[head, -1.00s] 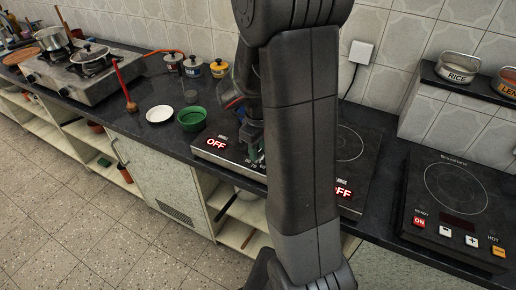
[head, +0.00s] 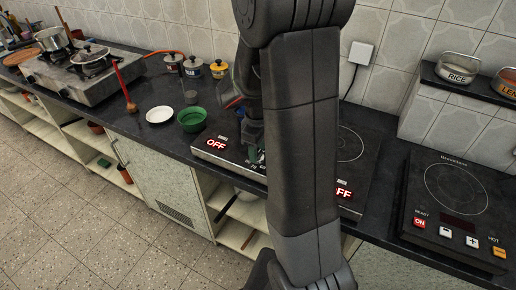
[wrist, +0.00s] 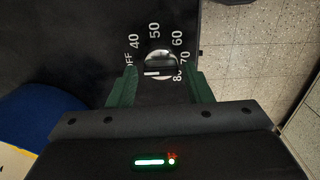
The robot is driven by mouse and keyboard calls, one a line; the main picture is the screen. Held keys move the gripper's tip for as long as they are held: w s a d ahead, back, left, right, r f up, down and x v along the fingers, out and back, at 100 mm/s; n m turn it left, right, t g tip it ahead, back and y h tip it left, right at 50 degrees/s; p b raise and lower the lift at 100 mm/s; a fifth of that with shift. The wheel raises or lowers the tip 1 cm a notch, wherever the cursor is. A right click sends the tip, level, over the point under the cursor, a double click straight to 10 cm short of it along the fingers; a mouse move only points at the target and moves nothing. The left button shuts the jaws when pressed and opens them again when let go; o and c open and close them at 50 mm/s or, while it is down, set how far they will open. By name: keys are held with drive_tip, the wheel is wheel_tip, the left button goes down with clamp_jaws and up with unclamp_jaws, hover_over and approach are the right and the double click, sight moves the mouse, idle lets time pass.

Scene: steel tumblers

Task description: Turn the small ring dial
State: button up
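The small ring dial (wrist: 160,64) shows in the wrist view as a dark and silvery knob with a short white mark on its left side. Printed marks from OFF through 40, 50, 60 and 70 to 80 surround it. My gripper (wrist: 162,75) is open, with one green finger to the left of the dial and one to the right. I see gaps between the fingers and the knob; no contact shows. In the head view my gripper (head: 254,152) is low over the front of the cooktop (head: 228,158), and my arm hides the dial there.
Two red OFF displays show on the cooktop, left (head: 215,144) and right (head: 343,193). A green bowl (head: 192,120) and white plate (head: 159,115) stand to the left. Another cooktop (head: 452,205) is at right. A blue round object (wrist: 42,112) is at the wrist view's left.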

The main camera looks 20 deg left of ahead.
drive_tip(key=shift+o, duration=0.7)
wheel_tip(320, 180, up, 14)
drive_tip(key=shift+f, duration=0.2)
wheel_tip(320, 180, down, 14)
drive_tip(key=shift+s+r, duration=0.1)
drive_tip(key=shift+r, duration=0.05)
idle(0.6)
